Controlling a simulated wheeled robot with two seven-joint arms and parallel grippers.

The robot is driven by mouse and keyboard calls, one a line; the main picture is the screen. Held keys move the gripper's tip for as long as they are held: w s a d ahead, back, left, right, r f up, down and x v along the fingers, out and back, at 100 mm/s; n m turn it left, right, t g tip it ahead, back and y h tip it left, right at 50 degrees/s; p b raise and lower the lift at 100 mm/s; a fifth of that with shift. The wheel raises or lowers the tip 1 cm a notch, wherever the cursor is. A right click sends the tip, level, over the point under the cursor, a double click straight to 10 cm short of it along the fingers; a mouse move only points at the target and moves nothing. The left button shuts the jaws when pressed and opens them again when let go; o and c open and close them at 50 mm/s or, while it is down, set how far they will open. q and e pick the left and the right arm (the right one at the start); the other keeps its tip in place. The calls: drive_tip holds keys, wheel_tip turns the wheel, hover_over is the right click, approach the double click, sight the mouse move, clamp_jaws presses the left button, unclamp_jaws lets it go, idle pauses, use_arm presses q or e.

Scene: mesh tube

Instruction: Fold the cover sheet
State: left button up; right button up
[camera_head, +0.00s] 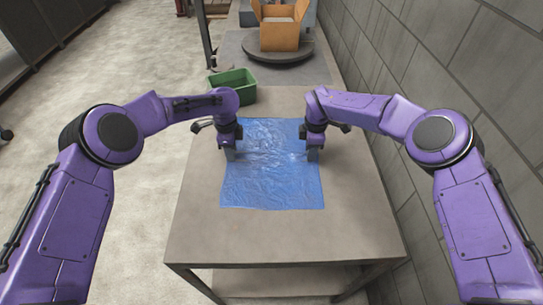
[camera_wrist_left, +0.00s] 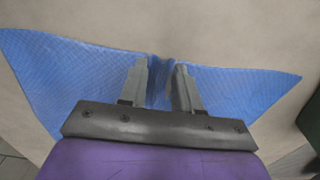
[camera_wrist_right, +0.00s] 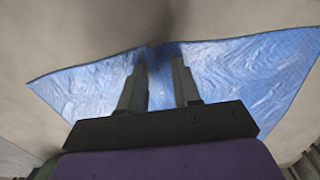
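The cover sheet (camera_head: 272,180), blue, thin and wrinkled, lies spread on the table in the head view. My left gripper (camera_head: 230,155) points down at its left edge, and my right gripper (camera_head: 314,155) at its right edge, at about the same height in the picture. In the left wrist view, the sheet (camera_wrist_left: 80,80) is creased between the left fingers (camera_wrist_left: 162,75), which stand apart. In the right wrist view, the sheet (camera_wrist_right: 235,75) dips in at the right fingers (camera_wrist_right: 157,72), which also stand apart. I cannot tell whether either pair clamps the cloth.
The grey table (camera_head: 350,220) has bare room in front of the sheet and on both sides. A green bin (camera_head: 233,84) stands at the table's far left. Behind it, an open cardboard box (camera_head: 280,35) sits on a dark round stand (camera_head: 264,53). A block wall (camera_head: 480,90) runs along the right.

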use_arm(q)
clamp_jaws()
use_arm(e)
clamp_jaws()
